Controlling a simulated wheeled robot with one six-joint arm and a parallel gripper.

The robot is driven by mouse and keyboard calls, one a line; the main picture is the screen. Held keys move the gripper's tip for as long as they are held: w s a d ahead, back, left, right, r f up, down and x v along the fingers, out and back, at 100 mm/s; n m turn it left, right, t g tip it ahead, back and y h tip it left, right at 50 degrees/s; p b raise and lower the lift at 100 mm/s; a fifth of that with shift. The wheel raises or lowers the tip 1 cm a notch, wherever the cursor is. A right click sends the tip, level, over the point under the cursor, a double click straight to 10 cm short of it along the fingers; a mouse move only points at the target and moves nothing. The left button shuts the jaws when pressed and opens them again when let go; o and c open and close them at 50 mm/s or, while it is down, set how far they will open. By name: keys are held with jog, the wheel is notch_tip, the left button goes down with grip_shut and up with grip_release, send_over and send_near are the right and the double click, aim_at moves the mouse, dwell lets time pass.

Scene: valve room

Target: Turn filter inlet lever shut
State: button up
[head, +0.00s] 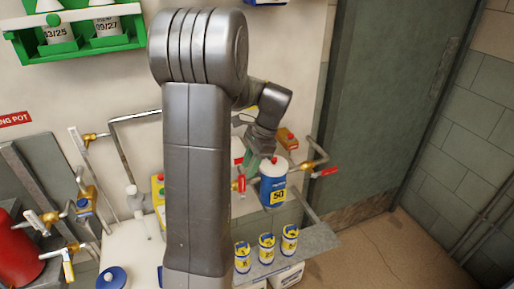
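A blue filter canister (272,190) with a white top and a yellow "50" label hangs at the pipework, right of my arm. My gripper (255,161) is above and left of the canister, close to the left red lever. Its fingertips are small and partly hidden, so I cannot tell contact or opening.
Several small yellow-labelled cans (266,247) stand on a grey shelf (312,245) below. White-handled brass valves (67,258) and a red tank (18,250) are at left. A green rack (78,45) hangs upper left. A grey door (385,110) stands at right, with clear floor before it.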

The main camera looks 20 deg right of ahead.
aim_at(244, 175)
jog(key=v, duration=0.7)
jog(key=shift+r, duration=0.3)
jog(key=shift+d, duration=0.1)
jog(key=x, duration=1.4)
jog(key=shift+f, duration=0.1)
jog(key=shift+a+h, duration=0.3)
jog(key=shift+h, duration=0.2)
jog(key=shift+d, duration=0.1)
